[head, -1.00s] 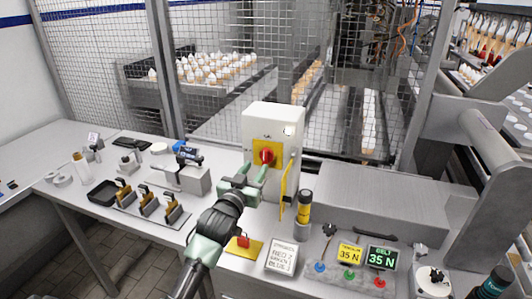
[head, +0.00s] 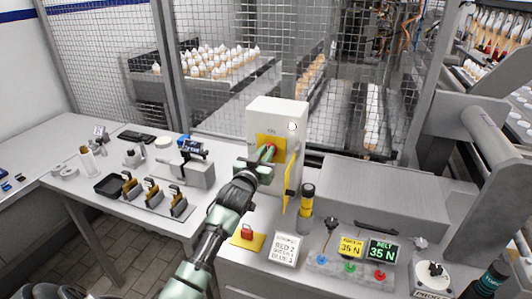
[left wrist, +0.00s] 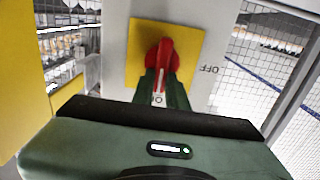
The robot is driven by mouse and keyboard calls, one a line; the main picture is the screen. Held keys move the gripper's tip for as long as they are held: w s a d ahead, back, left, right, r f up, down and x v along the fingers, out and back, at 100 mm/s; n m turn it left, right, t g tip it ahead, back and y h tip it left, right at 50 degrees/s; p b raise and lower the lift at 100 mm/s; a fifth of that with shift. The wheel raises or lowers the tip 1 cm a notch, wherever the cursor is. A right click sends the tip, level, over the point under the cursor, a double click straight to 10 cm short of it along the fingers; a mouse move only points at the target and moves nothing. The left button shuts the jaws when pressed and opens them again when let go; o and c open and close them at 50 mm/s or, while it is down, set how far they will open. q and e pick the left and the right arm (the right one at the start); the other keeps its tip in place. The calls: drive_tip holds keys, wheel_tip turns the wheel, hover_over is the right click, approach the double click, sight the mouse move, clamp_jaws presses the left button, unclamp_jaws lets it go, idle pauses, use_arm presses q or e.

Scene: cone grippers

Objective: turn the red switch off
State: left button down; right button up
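The red switch (left wrist: 160,58) is a rotary knob on a yellow plate (left wrist: 198,45) in the left wrist view. Its handle with a white line points at the ON label; an OFF label (left wrist: 209,69) stands to the right. In the head view the switch (head: 269,147) is on a pale box (head: 262,112), partly hidden by my left gripper (head: 266,154). The left gripper's two fingers (left wrist: 162,90) lie on either side of the handle, close against it, and appear shut on it. My right gripper is not in view.
A yellow flap (head: 289,190) hangs open at the box's right side. Holders (head: 152,192) are on the left table. Wire mesh is behind.

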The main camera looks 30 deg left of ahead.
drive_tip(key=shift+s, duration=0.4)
use_arm(q)
drive_tip(key=shift+n, duration=0.3)
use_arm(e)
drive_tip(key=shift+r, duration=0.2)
use_arm(q)
drive_tip(key=shift+s+a+f+n+p, duration=0.1)
drive_tip(key=shift+a+f+n+p, duration=0.4)
drive_tip(key=shift+n, duration=2.35)
drive_tip(key=shift+s+a+f+n+p, duration=0.1)
drive_tip(key=shift+n+p, duration=0.8)
drive_tip(key=shift+n, duration=2)
drive_tip(key=shift+s+a+f+n+p, duration=0.2)
drive_tip(key=shift+n+p, duration=0.5)
drive_tip(key=shift+n, duration=2.15)
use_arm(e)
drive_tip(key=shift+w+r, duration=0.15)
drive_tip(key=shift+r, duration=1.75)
use_arm(q)
drive_tip(key=shift+w+f, duration=0.1)
drive_tip(key=shift+w, duration=0.05)
drive_tip(key=c, duration=1.4)
unclamp_jaws()
drive_tip(key=shift+a, duration=0.1)
